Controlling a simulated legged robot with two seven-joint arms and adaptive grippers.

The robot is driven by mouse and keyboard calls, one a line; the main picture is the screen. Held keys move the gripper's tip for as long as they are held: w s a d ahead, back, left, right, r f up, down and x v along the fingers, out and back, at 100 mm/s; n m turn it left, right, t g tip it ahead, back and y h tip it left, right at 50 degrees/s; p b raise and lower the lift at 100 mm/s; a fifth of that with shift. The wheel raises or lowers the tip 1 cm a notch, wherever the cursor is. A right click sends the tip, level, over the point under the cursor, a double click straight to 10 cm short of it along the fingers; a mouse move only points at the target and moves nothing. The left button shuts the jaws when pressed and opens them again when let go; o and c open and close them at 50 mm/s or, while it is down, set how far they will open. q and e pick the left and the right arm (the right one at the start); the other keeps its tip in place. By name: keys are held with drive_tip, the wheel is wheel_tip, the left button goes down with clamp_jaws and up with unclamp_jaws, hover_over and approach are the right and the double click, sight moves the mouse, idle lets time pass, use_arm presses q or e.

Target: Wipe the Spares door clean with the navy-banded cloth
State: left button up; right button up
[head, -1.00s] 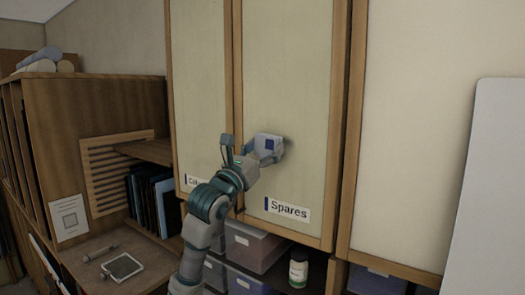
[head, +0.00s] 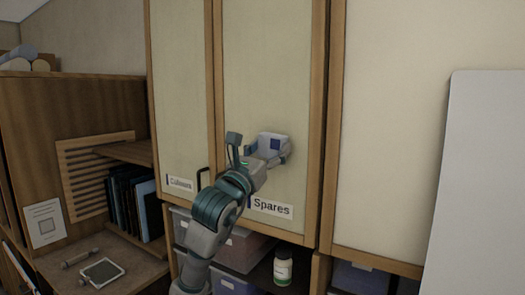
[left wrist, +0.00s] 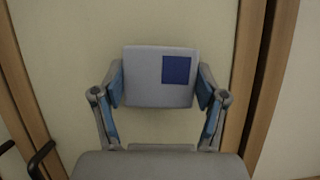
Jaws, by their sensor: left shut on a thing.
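The Spares door (head: 272,75) is a pale panel in a wooden frame, with a white "Spares" label (head: 271,208) low on it. My left gripper (head: 264,150) is shut on the cloth (head: 274,146), a pale grey pad with a navy square, in front of the door's lower part. In the left wrist view the cloth (left wrist: 145,78) sits between the two fingers, with the door (left wrist: 190,25) behind it. I cannot tell whether the cloth touches the door. No clear mark shows on the door's visible surface. My right gripper is not in view.
Below are storage boxes (head: 240,250) and a small jar (head: 283,267). A pale board (head: 485,180) stands at the right. A wooden shelf unit (head: 60,110) is at the left.

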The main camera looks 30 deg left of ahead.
use_arm(q)
drive_tip(key=shift+s+d+b, duration=0.1)
drive_tip(key=shift+d+b, duration=0.35)
drive_tip(key=shift+d, duration=1.1)
drive_tip(key=shift+a, duration=1.65)
drive_tip(key=shift+w+a+p, duration=0.25)
drive_tip(key=shift+a+p, duration=0.1)
drive_tip(key=shift+a, duration=1.4)
drive_tip(key=shift+w+a+p, duration=0.2)
drive_tip(key=shift+a+p, duration=0.15)
drive_tip(key=shift+a, duration=1.35)
drive_tip(key=shift+s, duration=0.1)
drive_tip(key=shift+s+f, duration=0.15)
drive_tip(key=shift+s, duration=0.05)
drive_tip(key=b, duration=0.3)
approach(251, 140)
drive_tip(key=r, duration=0.3)
drive_tip(key=shift+w+d, duration=0.2)
drive_tip(key=shift+s+a+b, duration=0.1)
drive_tip(key=shift+s+b, duration=0.35)
drive_tip(key=shift+s, duration=1)
